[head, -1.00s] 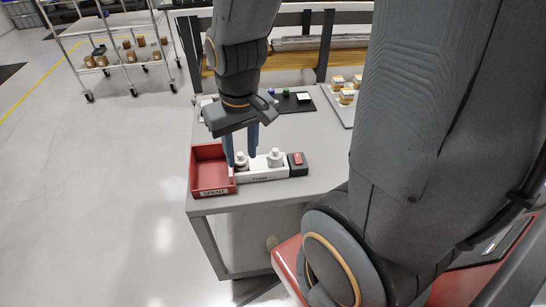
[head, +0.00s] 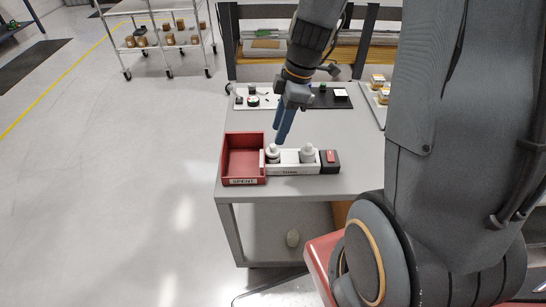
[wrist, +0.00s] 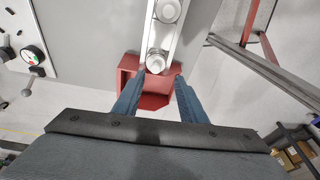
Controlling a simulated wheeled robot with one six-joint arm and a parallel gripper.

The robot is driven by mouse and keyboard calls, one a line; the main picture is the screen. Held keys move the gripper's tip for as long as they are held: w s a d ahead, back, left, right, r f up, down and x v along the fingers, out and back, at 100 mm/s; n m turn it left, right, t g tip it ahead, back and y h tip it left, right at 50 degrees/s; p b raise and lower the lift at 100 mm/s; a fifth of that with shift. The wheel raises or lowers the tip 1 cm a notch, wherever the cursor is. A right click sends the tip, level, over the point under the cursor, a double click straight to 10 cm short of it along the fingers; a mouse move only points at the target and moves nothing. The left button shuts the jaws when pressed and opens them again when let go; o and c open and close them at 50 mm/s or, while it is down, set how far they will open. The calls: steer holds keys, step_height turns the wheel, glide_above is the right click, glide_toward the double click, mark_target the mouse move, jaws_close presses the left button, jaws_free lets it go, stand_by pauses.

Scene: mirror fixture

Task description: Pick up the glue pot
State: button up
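Two small white pots with knobbed tops stand upright in a white holder (head: 291,169) on the grey table. The left pot (head: 273,153) is beside the red tray; the right pot (head: 308,154) is near the black end block. I cannot tell by label which is the glue pot. My gripper (head: 279,139) points down with its blue fingers just above and behind the left pot. In the wrist view, the fingers are apart and empty, and the left pot (wrist: 157,62) lies beyond and between their tips. The other pot (wrist: 168,11) is farther up.
A red tray (head: 227,160) labelled SPENT adjoins the holder's left end. A black block with a red piece (head: 330,158) is at its right end. A white panel with a gauge (head: 252,100) and a black mat (head: 328,98) lie behind. The table's front edge is close.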

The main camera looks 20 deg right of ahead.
mark_target(275, 147)
steer(key=shift+w+d+f+n, duration=0.1)
steer(key=shift+w+f+n, duration=0.1)
steer(key=shift+w+n, duration=0.3)
steer(key=shift+f, duration=0.2)
steer(key=shift+p+x, duration=1.25)
steer(key=shift+x, duration=2.4)
steer(key=shift+s+d, duration=0.15)
steer(key=shift+d, duration=0.05)
steer(key=c, duration=1)
